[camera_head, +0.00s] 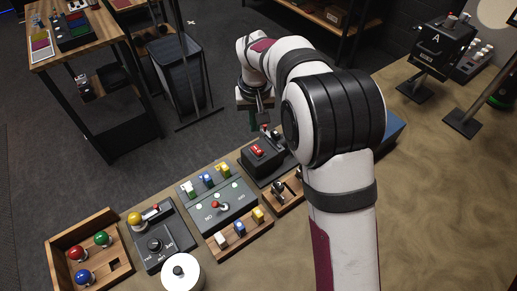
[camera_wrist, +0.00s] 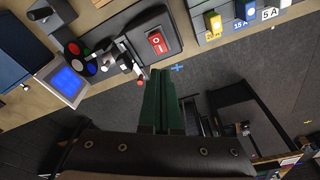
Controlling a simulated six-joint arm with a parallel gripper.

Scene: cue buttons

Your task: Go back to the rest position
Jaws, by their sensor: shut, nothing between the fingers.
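My gripper (camera_head: 253,124) hangs over the back edge of the table, behind the black box with the red rocker switch (camera_head: 258,150). In the wrist view its two green fingers (camera_wrist: 160,76) are shut together with nothing between them. The fingertips are close to that box in the picture, and the red switch (camera_wrist: 157,41) shows just above them. I cannot tell the exact gap. My arm covers part of the table right of the box.
A dark panel with coloured fuses (camera_head: 217,195), a knob box with a yellow ball (camera_head: 155,240) and a wooden tray of coloured balls (camera_head: 60,240) stand to the left. A blue screen (camera_wrist: 69,81) is in the wrist view. A black box marked A (camera_head: 440,45) stands at right.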

